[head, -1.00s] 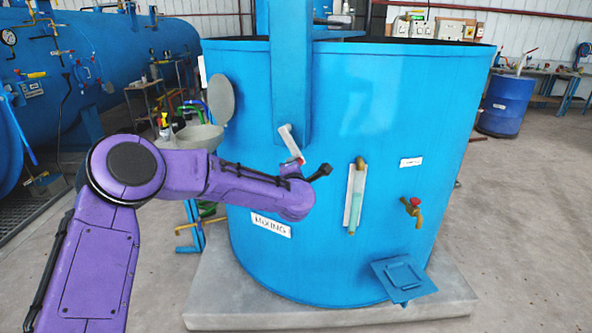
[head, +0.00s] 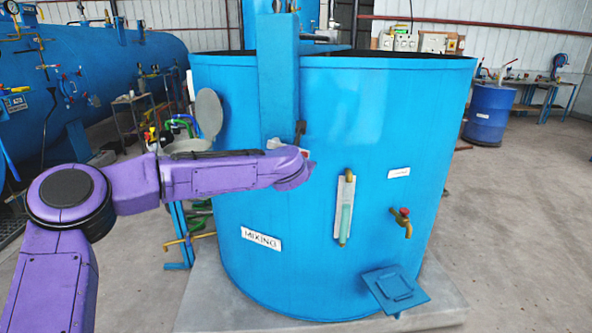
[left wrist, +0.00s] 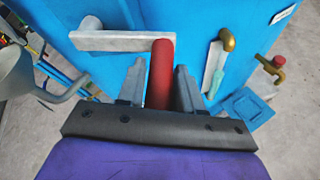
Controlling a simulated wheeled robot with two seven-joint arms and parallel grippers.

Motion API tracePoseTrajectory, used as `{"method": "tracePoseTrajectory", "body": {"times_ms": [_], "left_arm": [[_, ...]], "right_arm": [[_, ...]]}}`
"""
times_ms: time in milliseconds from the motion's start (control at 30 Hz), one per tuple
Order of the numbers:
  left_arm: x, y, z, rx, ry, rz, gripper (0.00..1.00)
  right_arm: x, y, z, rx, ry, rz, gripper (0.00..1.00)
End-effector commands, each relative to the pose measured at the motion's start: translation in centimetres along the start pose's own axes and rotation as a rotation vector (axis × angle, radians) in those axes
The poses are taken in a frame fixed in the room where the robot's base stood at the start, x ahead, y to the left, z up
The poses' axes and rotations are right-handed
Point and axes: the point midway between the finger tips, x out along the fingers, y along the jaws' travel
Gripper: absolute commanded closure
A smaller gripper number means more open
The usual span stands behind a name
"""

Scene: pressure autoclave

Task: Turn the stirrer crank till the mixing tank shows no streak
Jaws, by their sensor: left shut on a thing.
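The blue mixing tank (head: 330,110) stands in the middle of the head view. Its stirrer crank has a grey arm (left wrist: 120,41) and a red handle (left wrist: 161,72). In the left wrist view the arm runs level from a hub at left to the handle at right. My left gripper (left wrist: 158,80) is shut on the red handle, a finger on each side. In the head view my purple forearm mostly hides crank and gripper. The sight glass (head: 345,208) on the tank shows pale green liquid; I cannot make out any streak. My right gripper is out of view.
A brass tap (head: 403,222) with a red knob and a tilted blue plate (head: 396,288) stick out from the tank, right of the crank. A grey round lid (head: 209,114) stands open at left. A blue drum (head: 489,113) stands far right.

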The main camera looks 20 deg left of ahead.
Motion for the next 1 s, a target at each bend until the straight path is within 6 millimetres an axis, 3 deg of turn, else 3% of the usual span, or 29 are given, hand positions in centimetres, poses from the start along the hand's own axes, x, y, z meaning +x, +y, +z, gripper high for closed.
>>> {"method": "tracePoseTrajectory", "body": {"times_ms": [300,867,900,933,1000], "left_arm": [[-0.5,0.5,1.4,-0.112,-0.006,-0.044,1.00],[-0.6,0.6,1.6,-0.134,-0.008,-0.053,1.00],[-0.6,0.6,1.6,-0.134,-0.008,-0.053,0.52],[-0.6,0.6,1.6,-0.134,-0.007,-0.053,0.44],[-0.6,0.6,1.6,-0.134,-0.006,-0.053,0.44]], "right_arm": [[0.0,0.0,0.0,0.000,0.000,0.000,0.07],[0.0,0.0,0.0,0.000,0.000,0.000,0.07],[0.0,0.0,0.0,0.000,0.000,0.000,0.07],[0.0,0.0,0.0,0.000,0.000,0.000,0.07],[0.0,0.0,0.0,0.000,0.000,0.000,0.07]]}}
